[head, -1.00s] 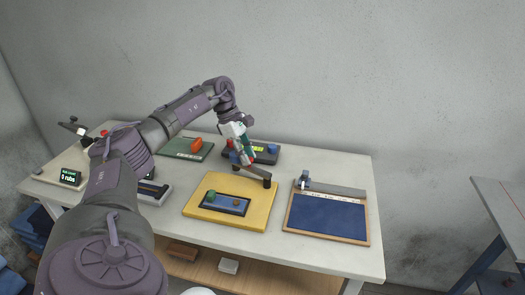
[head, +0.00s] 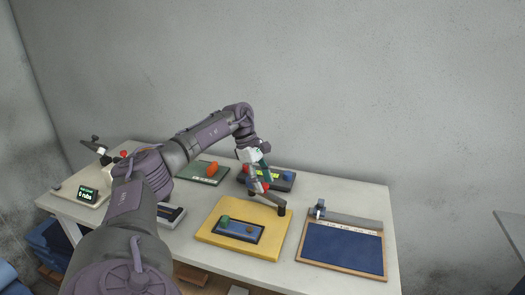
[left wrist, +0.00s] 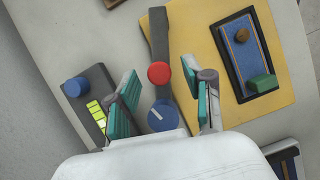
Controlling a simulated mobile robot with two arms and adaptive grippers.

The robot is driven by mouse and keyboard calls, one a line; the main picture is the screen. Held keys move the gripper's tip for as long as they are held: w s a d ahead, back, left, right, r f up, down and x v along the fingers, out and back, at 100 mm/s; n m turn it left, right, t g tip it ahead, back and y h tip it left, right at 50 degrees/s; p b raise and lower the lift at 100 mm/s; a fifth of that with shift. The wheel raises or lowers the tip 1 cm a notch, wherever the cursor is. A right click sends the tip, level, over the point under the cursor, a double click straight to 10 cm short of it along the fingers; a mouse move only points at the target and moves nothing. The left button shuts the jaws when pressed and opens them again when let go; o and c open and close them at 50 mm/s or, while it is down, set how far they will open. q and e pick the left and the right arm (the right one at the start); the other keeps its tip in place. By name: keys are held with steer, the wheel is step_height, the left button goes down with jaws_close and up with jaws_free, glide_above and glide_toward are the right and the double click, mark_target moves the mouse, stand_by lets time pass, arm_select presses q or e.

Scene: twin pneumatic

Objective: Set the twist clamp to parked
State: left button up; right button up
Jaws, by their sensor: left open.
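The twist clamp appears to be the dark grey bar (left wrist: 159,35) along the edge of the yellow board (head: 208,232); the board also shows in the left wrist view (left wrist: 207,68). The bar carries a red knob (left wrist: 159,73), and a blue dial (left wrist: 163,115) with a white line sits at its near end. My left gripper (left wrist: 168,88) is open, its teal-padded fingers on either side of the bar, with the red knob and blue dial between them. In the head view my left gripper (head: 260,184) hides part of the bar. My right gripper is not in view.
A dark box (left wrist: 88,102) with a blue knob and lit yellow-green bars stands close beside one finger. A blue panel (head: 341,247) lies to the right, a green board (head: 199,178) at the back left. A display unit (head: 87,194) stands at the far left.

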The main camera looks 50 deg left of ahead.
arm_select(q)
steer(key=v, duration=1.2)
steer(key=shift+s+a+f, duration=0.1)
